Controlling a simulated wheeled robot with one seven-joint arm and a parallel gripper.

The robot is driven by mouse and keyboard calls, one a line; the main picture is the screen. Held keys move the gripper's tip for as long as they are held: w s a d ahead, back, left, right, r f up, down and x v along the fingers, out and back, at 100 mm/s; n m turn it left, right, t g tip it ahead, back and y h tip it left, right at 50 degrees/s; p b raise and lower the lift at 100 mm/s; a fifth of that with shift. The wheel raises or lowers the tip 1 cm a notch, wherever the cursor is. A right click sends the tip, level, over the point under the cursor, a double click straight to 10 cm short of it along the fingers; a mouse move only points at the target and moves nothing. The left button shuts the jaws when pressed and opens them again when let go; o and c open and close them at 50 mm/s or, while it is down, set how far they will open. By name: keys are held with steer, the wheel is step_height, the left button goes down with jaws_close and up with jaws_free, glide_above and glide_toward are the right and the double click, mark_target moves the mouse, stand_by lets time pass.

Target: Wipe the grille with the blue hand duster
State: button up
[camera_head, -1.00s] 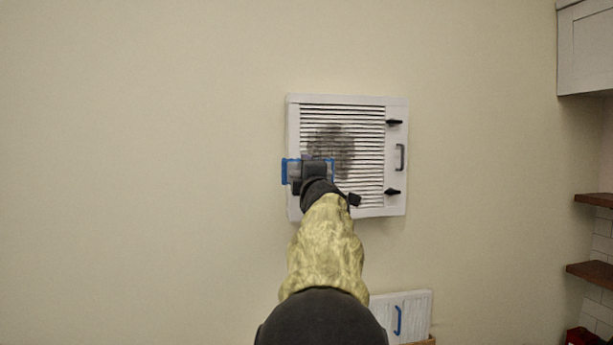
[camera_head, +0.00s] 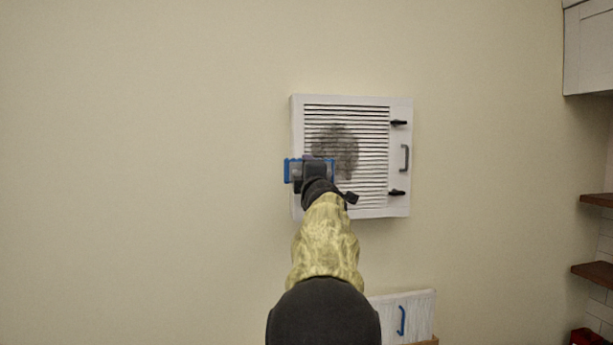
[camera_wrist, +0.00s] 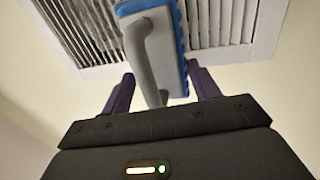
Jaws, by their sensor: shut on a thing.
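The white grille (camera_head: 373,165) is mounted on the wall, with dark slats and a grey smudge (camera_head: 335,146) left of its middle. It has two black latches and a grey handle on its right side. My gripper (camera_wrist: 157,88) is shut on the grey handle of the blue hand duster (camera_wrist: 181,50). In the head view the duster (camera_head: 290,171) shows as blue edges at the grille's lower left, below the smudge, partly hidden by my gripper. In the wrist view the duster overlaps the grille (camera_wrist: 85,25); I cannot tell whether it touches the slats.
A white panel with a blue handle (camera_head: 401,318) stands in a wooden box low and right of my arm. Brown shelves (camera_head: 594,274) and a white cabinet (camera_head: 590,48) are at the right edge. The wall left of the grille is bare.

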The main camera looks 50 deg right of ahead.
mark_target(335, 173)
steer(key=shift+p+x, duration=0.4)
steer(key=shift+x, duration=0.45)
stand_by(0.4)
steer(key=shift+f, duration=0.1)
steer(key=s+d+p, duration=0.1)
steer(key=s+d, duration=0.1)
steer(key=d, duration=0.1)
steer(key=shift+s+p, duration=0.2)
steer(key=shift+p, duration=0.2)
steer(key=shift+s, duration=0.1)
steer(key=shift+s+d+p, duration=0.5)
steer(key=shift+d, duration=0.25)
steer(key=shift+s+d+p, duration=0.5)
steer(key=shift+d, duration=0.3)
steer(key=shift+s+d, duration=0.1)
steer(key=shift+s+d+p, duration=0.3)
steer(key=shift+d+p, duration=0.1)
steer(key=shift+p, duration=0.05)
steer(key=shift+s+d+p, duration=0.5)
steer(key=shift+s+d, duration=0.25)
steer(key=shift+d, duration=0.25)
